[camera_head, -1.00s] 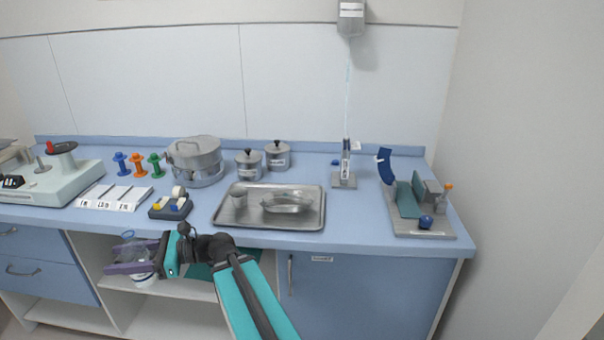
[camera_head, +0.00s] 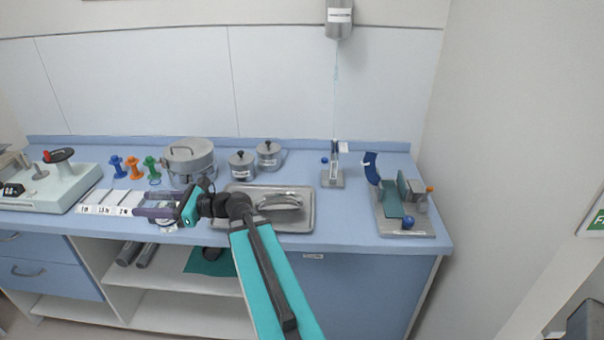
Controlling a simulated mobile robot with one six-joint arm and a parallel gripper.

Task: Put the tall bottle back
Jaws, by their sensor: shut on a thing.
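The tall bottle (camera_head: 167,225) is clear, and only parts of it show around my fingers, so its full outline is hard to make out. My gripper (camera_head: 142,204) has purple fingers pointing left and is shut on the bottle. It holds the bottle at about the height of the worktop's front edge, near the white labelled cards. Whether the bottle touches the worktop cannot be told. The open cabinet shelf (camera_head: 178,281) lies below my gripper.
Two dark cylinders (camera_head: 137,254) and a teal cloth (camera_head: 205,266) lie on the shelf. On the worktop (camera_head: 345,225) are a metal tray (camera_head: 305,222), a large pot (camera_head: 188,160), two lidded canisters (camera_head: 255,160), colored spools (camera_head: 134,168) and labelled cards (camera_head: 104,203).

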